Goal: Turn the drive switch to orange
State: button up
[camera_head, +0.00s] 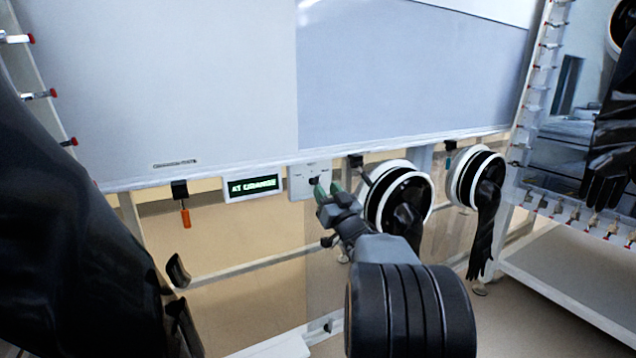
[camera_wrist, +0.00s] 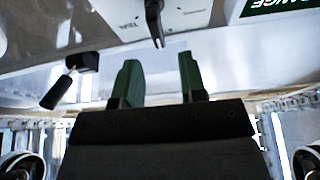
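The drive switch is a black lever (camera_head: 313,181) on a pale grey plate (camera_head: 299,185) under the large panel's lower edge. In the wrist view the lever (camera_wrist: 154,22) is a slim black bar at the top. A small display (camera_head: 253,187) left of the plate reads "AT ORANGE" in green letters; its corner (camera_wrist: 278,6) shows upside down in the wrist view. My gripper (camera_head: 328,189) has green fingertips close in front of the plate. In the wrist view my gripper (camera_wrist: 159,78) is open and empty, the lever's end just beyond the gap, apart from both fingers.
A black fitting with an orange handle (camera_head: 186,217) hangs left of the display. Round glove ports (camera_head: 431,205) with black gloves are right of my gripper. A black handle (camera_wrist: 57,91) shows left of the fingers in the wrist view. A large black glove (camera_head: 70,230) fills the left.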

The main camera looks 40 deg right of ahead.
aim_at(319, 180)
jog(key=shift+b+x, duration=0.45)
jog(key=shift+x, duration=2.5)
grip_shut()
